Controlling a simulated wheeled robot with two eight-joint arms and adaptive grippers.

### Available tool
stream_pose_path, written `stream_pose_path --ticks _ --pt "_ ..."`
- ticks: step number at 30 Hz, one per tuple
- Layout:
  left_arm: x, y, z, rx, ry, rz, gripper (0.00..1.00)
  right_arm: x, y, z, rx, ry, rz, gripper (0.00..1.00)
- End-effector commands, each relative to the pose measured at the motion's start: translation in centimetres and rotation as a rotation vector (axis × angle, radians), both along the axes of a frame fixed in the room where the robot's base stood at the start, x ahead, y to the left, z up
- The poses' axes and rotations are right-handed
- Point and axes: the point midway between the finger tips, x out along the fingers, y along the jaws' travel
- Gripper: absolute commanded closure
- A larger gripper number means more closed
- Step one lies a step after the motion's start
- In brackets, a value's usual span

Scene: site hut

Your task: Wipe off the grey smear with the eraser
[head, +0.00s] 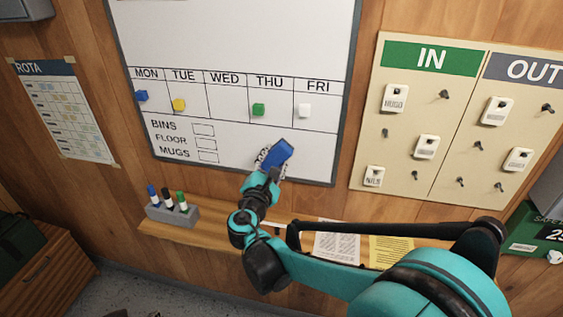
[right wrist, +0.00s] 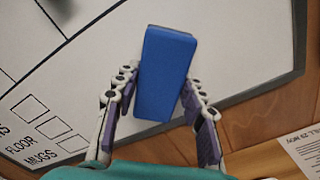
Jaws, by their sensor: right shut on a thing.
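The blue eraser (head: 279,151) is in my right gripper (head: 271,165), at the lower right part of the whiteboard (head: 318,146). In the right wrist view the eraser (right wrist: 167,72) stands between the two fingers of the right gripper (right wrist: 162,100), in front of the white board. I cannot tell whether the eraser touches the board. No grey smear shows clearly in either view; the eraser and gripper cover part of the board. My left gripper is not in view.
A ledge (head: 180,233) below the board carries a pen holder (head: 172,215) with markers and some papers (head: 337,243). Coloured magnets, such as the green one (head: 258,109), sit in the day row above. An IN/OUT pegboard (head: 447,155) hangs to the right.

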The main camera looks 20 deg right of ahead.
Motion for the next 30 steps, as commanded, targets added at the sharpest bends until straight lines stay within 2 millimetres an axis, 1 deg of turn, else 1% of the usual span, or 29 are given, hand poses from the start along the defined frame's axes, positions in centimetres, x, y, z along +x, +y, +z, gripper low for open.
stream_pose_path --ticks 5,15,18,26,30 --pt "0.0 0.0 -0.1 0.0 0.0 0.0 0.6 0.4 0.5 0.0 0.0 -0.001 0.001 0.82" --pt "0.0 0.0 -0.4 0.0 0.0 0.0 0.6 1.9 2.9 0.0 0.0 0.0 0.002 0.82" --pt "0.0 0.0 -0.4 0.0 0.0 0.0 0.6 2.1 3.2 0.0 0.0 0.0 0.001 0.82" --pt "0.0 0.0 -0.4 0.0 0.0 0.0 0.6 1.9 3.3 0.1 0.0 -0.001 0.001 0.82" --pt "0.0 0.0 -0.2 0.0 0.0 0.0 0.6 1.1 3.9 0.1 0.0 0.0 0.002 0.82"
